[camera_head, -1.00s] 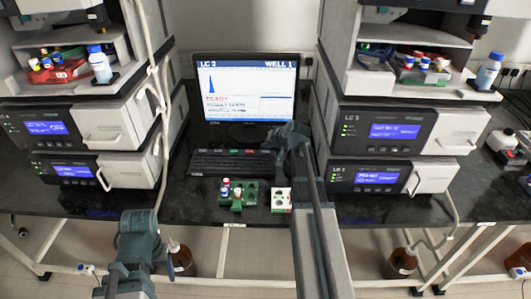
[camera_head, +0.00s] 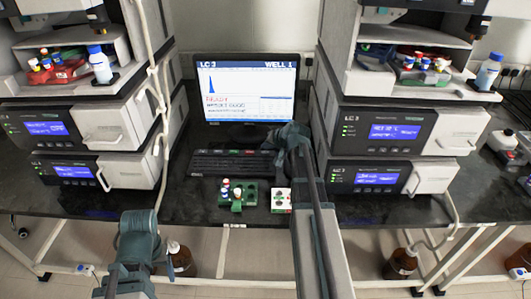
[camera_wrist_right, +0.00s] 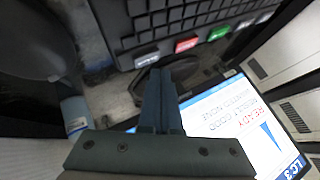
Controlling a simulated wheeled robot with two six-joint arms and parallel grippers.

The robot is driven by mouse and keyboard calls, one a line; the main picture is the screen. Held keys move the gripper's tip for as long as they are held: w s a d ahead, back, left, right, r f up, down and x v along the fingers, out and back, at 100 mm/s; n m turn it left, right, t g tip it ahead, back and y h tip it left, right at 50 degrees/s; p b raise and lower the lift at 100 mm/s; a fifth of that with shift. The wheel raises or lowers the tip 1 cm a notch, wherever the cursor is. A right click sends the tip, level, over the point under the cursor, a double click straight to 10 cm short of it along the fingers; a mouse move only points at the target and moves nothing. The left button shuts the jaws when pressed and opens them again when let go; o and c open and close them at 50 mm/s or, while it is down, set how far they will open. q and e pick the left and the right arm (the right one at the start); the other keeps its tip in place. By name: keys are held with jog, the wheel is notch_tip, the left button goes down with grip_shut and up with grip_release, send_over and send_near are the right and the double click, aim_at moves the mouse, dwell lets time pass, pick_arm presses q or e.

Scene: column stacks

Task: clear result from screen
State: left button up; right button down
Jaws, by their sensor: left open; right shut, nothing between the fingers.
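The monitor screen (camera_head: 244,92) at the back middle reads "LC 3" and "WELL 1", with a blue peak, red "READY" text and smaller lines. It also shows in the right wrist view (camera_wrist_right: 235,125). A black keyboard (camera_head: 225,163) lies in front of it, with coloured keys including a red key (camera_wrist_right: 187,44) and a green key (camera_wrist_right: 219,33). My right gripper (camera_head: 291,138) is at the keyboard's right end, below the screen; its fingers (camera_wrist_right: 162,75) are together, empty, near the keyboard's edge. My left gripper (camera_head: 138,222) is low at the left, away from the keyboard; its fingertips are unclear.
Instrument stacks stand left (camera_head: 97,123) and right (camera_head: 400,128), with lit displays. Brown bottles (camera_head: 180,259) are below the bench (camera_head: 215,212).

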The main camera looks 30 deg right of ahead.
aim_at(267, 154)
jog(key=shift+f, duration=0.1)
dwell(0.5)
jog(key=shift+f+b, duration=0.35)
jog(key=shift+b, duration=0.1)
jog(key=shift+f+b, duration=0.4)
dwell(0.5)
jog(key=shift+r, duration=0.15)
jog(key=shift+r+p, duration=0.7)
jog(key=shift+p, duration=0.2)
notch_tip(267, 154, up, 5)
jog(key=p, duration=0.5)
